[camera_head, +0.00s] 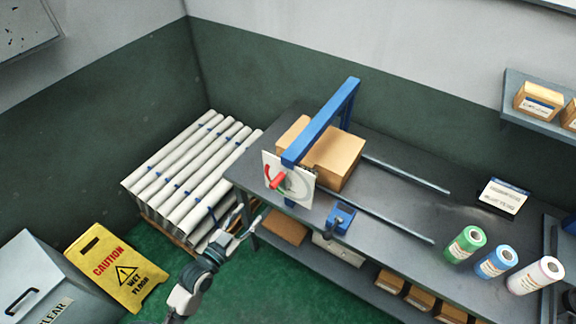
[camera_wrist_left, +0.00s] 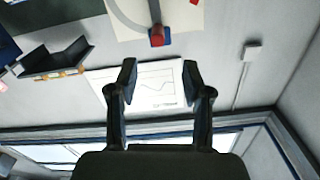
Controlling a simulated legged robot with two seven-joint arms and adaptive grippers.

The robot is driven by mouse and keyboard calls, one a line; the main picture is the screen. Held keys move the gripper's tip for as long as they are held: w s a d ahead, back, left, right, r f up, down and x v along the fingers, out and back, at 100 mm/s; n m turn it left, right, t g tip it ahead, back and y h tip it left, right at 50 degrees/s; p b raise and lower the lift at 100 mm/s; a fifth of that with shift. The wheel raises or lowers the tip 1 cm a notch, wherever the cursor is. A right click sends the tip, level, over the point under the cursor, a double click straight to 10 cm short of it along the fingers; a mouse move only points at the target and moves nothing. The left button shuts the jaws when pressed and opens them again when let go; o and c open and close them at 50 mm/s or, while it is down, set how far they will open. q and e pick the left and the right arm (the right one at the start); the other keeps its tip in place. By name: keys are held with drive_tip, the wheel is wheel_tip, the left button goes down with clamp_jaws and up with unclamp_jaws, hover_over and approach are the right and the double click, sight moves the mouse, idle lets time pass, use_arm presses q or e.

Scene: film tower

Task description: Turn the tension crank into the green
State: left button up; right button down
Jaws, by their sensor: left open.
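The tension crank (camera_head: 278,181) has a red handle and sits on a white dial panel (camera_head: 300,187) with red and green marks. The panel is on the blue frame (camera_head: 325,118) at the near left of the workbench. My left gripper (camera_head: 247,218) is open and empty, below and left of the crank, apart from it. In the left wrist view, both fingers of the left gripper (camera_wrist_left: 159,78) are spread with nothing between them. A red-ended handle (camera_wrist_left: 157,37) on a pale panel shows beyond the fingertips there. The dial's exact reading is too small to tell. My right gripper is out of view.
The workbench (camera_head: 385,195) holds a cardboard box (camera_head: 335,157), a blue clamp-like block (camera_head: 340,217) and green, blue and white film rolls at right. A stack of white rolls (camera_head: 190,175) stands left of the bench. A yellow caution sign (camera_head: 117,267) stands at lower left.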

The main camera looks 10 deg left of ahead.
use_arm(q)
drive_tip(key=p, duration=0.1)
approach(284, 175)
drive_tip(key=x, duration=0.2)
drive_tip(key=p+x, duration=0.1)
drive_tip(key=x, duration=0.4)
drive_tip(key=shift+w+a+f+p, duration=0.2)
drive_tip(key=shift+w+f+p, duration=0.1)
drive_tip(key=shift+w+f, duration=0.1)
drive_tip(key=shift+w+a, duration=0.1)
drive_tip(key=shift+w, duration=0.7)
drive_tip(key=shift+d, duration=0.2)
drive_tip(key=shift+c, duration=0.5)
drive_tip(key=shift+d, duration=0.2)
drive_tip(key=c, duration=0.8)
clamp_jaws()
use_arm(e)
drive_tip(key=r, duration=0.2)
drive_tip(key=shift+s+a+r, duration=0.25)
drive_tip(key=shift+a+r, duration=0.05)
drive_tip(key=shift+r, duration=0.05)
